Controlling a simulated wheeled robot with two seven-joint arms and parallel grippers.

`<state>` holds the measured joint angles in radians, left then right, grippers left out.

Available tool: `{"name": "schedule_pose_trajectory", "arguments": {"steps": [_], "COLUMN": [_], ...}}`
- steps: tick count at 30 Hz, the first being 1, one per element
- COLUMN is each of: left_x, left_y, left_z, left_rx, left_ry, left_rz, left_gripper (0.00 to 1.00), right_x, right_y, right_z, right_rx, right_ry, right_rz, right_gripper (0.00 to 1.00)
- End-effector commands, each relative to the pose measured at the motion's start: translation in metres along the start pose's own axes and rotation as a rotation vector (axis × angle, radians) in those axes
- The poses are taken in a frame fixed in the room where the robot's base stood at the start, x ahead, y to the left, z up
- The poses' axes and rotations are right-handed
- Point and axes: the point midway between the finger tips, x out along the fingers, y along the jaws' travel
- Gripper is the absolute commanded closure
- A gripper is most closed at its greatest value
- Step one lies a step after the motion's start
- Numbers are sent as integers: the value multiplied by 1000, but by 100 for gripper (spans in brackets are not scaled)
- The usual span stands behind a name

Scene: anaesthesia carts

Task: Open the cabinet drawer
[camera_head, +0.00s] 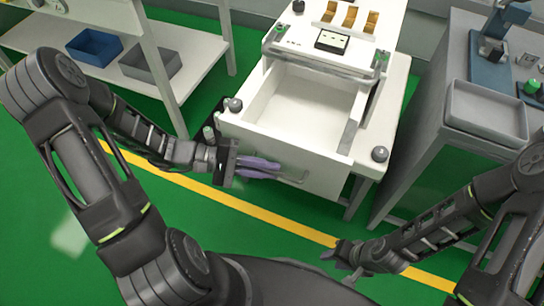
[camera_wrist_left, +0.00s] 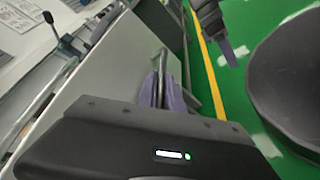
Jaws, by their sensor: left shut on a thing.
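The white cabinet drawer (camera_head: 308,98) stands pulled out from the cabinet (camera_head: 390,100), its empty inside showing in the head view. Its front panel (camera_head: 315,178) faces me and carries a thin metal bar handle (camera_head: 298,182). My left gripper (camera_head: 262,168) is at that handle, its purple fingers shut on it. The left wrist view shows the fingers on both sides of the handle (camera_wrist_left: 160,62), close to the drawer front (camera_wrist_left: 115,65). My right gripper (camera_head: 345,262) is low over the floor, apart from the cabinet; its finger gap is unclear.
A white shelf (camera_head: 200,62) with a blue bin (camera_head: 95,47) and a grey bin (camera_head: 150,65) stands at the left. A grey table (camera_head: 425,135) with a tray (camera_head: 487,108) stands at the right. Green floor with a yellow line (camera_head: 290,222) lies free before the drawer.

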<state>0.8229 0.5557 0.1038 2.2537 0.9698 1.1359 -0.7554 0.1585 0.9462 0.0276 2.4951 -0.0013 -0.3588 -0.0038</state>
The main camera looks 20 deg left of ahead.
Motion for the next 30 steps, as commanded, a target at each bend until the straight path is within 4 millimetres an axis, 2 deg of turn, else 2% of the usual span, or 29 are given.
{"name": "schedule_pose_trajectory", "arguments": {"steps": [9,10,12,22,26,30], "left_x": [-1,-1,-1,-3,-14,-36], "left_y": [-1,-1,-1,0,0,0], "left_z": [0,-1,-1,0,-1,-1], "left_rx": [1,1,1,1,2,2], "left_ry": [3,3,2,2,4,5], "left_rz": [-1,-1,-1,0,-1,0], "left_gripper": [100,87,81,80,80,80], "right_x": [0,0,0,0,-2,-3], "right_y": [0,0,0,0,-1,-1], "right_z": [0,0,0,0,0,0], "right_rx": [0,0,0,0,0,0], "right_ry": [0,0,0,0,0,0], "right_rz": [0,0,0,0,0,0], "right_gripper": [64,64,64,64,64,64]}}
